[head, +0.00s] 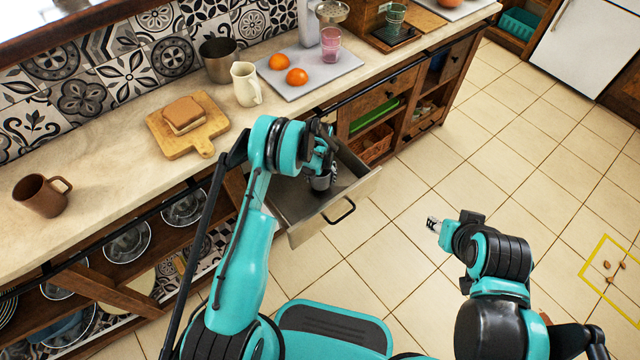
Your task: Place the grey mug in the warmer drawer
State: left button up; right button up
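The warmer drawer (304,236) is pulled open below the counter, its black handle facing the floor. A small dark grey object (320,183), which looks like the grey mug, is inside the drawer's outline, directly under my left gripper (322,168). My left gripper points down over the drawer, and my arm hides part of the drawer. I cannot tell whether its fingers are closed on the mug or whether the mug touches the drawer floor. My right gripper (432,222) is over the open floor, away from the drawer, with nothing visible in it; its finger opening is unclear.
The counter holds a brown mug (38,197), a bread board (163,139), a cream jug (244,86), a metal pot (217,62) and a tray (340,69) with oranges. Shelves with pans are below left. The tiled floor at right is mostly clear, with a yellow-outlined square (598,270).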

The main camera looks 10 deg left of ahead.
pick_arm(q)
notch_tip(320, 180, down, 3)
jog(key=shift+r+b, duration=0.2)
jog(key=shift+b, duration=0.2)
jog(key=shift+r, duration=0.1)
jog(key=o, duration=1.4)
